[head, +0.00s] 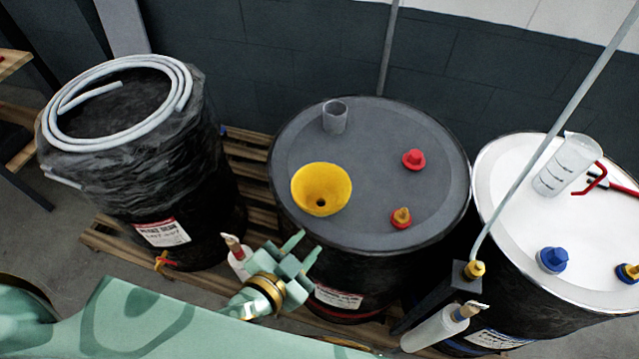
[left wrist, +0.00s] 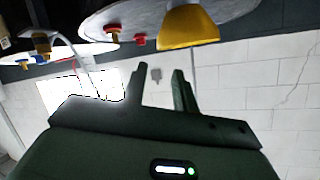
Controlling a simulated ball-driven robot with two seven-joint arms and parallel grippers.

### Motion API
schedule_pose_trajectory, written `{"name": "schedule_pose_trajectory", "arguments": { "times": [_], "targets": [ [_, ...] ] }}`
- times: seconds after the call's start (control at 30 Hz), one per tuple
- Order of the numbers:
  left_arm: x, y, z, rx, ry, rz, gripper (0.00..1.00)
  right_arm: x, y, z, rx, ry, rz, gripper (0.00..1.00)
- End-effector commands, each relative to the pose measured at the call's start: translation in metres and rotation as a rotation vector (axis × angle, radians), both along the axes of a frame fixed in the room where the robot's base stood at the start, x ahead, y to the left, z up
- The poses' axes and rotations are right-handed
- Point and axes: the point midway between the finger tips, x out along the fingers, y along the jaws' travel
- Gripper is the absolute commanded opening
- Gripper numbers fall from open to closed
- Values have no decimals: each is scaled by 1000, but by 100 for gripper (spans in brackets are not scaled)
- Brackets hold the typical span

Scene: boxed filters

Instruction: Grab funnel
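The yellow funnel (head: 322,188) sits wide mouth up on the grey lid of the middle drum (head: 376,235), left of the lid's centre. In the left wrist view the funnel (left wrist: 188,27) shows at the top, beyond the fingertips. My left gripper (head: 303,246) is in front of the middle drum, nearer the camera than the funnel and apart from it. Its two fingers (left wrist: 160,73) are spread with nothing between them. My right gripper is in neither view.
A grey cup (head: 335,116), a red cap (head: 413,159) and a red-and-yellow fitting (head: 401,218) share the lid. A white-lidded drum (head: 515,200) stands right, with a measuring jug (head: 567,164). A plastic-wrapped drum (head: 150,165) with a coiled hose (head: 177,72) stands left.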

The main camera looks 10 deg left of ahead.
Motion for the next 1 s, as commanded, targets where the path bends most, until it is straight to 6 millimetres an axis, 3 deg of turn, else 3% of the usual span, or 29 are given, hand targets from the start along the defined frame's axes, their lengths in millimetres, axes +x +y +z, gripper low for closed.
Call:
{"name": "schedule_pose_trajectory", "arguments": {
  "times": [0.1, 0.4, 1.0],
  "targets": [
    [15, -4, 8, -4, -22, 1, 28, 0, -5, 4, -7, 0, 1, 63],
    [80, -23, -19, -4, -21, 1, 28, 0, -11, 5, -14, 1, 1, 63],
    [145, -39, -49, -5, -18, 1, 28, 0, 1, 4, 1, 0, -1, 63]
  ]
}}
